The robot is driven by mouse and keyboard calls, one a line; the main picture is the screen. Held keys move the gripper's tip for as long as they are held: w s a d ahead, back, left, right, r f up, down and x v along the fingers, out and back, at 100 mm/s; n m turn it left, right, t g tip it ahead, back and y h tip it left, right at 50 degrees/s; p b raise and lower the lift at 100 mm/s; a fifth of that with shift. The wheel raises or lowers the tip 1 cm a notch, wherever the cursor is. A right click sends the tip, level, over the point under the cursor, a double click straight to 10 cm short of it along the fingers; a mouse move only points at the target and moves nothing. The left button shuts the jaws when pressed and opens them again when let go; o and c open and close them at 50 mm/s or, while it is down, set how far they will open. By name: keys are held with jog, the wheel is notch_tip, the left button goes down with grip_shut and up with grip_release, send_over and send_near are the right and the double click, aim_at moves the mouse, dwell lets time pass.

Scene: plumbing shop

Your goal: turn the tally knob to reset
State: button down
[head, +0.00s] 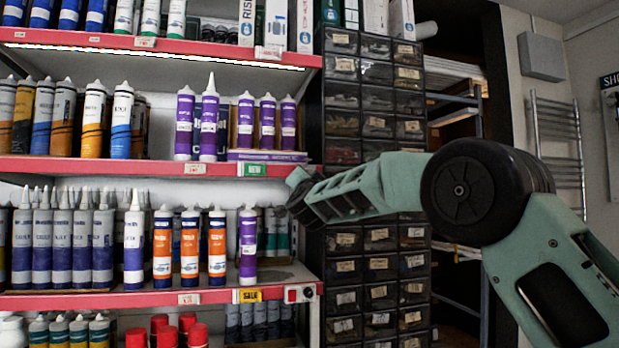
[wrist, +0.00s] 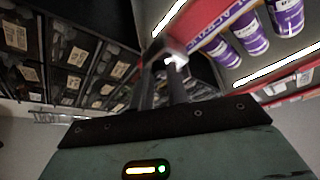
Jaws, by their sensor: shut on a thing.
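A small white panel (head: 300,293) with a red part and a dark round part sits at the right end of the lower red shelf edge. It may carry the tally knob; I cannot tell for sure. My gripper (head: 297,182) is above that panel in the picture, by the right end of the middle shelf. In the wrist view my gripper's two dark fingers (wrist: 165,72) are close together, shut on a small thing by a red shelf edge. A small pale patch shows at the fingertips. The held thing is mostly hidden, and I cannot make out its shape or angle.
Purple tubes (head: 208,125) stand on the middle shelf (head: 100,167), left of my gripper. Orange and white tubes (head: 190,245) stand on the lower shelf. A dark drawer cabinet (head: 345,265) is close behind and right of my gripper. A green tag (head: 252,170) hangs on the middle shelf edge.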

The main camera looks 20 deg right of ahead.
jog(key=shift+m+g+h, duration=0.4)
jog(key=shift+m+h, duration=0.1)
jog(key=shift+m, duration=0.5)
jog(key=c, duration=1.4)
grip_release()
jog(key=b+v, duration=0.4)
jog(key=v, duration=1.3)
jog(key=shift+s+f+b, duration=0.1)
jog(key=shift+s+b, duration=0.05)
jog(key=shift+b, duration=0.2)
jog(key=shift+a, duration=0.1)
